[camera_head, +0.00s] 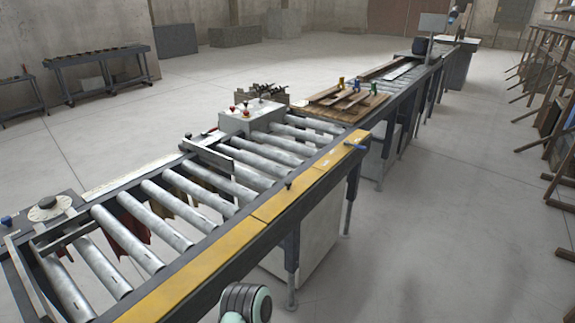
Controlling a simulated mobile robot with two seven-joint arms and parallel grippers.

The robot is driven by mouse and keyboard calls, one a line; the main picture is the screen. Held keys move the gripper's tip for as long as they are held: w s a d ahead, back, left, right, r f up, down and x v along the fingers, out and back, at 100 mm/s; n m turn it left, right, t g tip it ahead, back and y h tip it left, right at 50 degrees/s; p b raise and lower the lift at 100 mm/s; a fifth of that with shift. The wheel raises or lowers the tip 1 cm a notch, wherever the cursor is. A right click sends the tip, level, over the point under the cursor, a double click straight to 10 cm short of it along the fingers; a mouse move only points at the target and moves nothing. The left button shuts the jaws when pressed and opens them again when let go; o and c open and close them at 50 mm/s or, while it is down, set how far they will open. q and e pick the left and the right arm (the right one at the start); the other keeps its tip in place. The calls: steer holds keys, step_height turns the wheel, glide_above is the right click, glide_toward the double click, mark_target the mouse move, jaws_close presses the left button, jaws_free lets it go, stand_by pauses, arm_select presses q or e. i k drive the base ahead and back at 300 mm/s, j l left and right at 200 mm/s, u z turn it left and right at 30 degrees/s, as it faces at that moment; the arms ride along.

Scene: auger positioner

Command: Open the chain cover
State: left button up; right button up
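A long yellow cover (225,243) runs along the near side of a roller conveyor (160,197); I take it to be the chain cover. It lies flat and looks closed, in sections with visible seams. A small black knob (288,186) stands at its inner edge, and a blue handle (356,147) is at its far end. The chain itself is not visible. A rounded grey and pale teal part of my arm shows at the bottom edge, below and apart from the cover. Neither gripper can be seen.
A white control box (254,116) with red knobs stands across the rollers. Beyond it is a wooden pallet (345,103) with small coloured items. Wooden racks (550,90) line the right wall. The floor (440,220) right of the conveyor is clear.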

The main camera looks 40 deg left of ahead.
mark_target(272, 208)
steer(key=i, duration=1.65)
steer(key=i+z, duration=0.2)
steer(key=i, duration=0.25)
steer(key=i+j+z, duration=0.2)
steer(key=i, duration=0.2)
steer(key=i+j+z, duration=0.2)
steer(key=i, duration=0.25)
steer(key=z, duration=5.35)
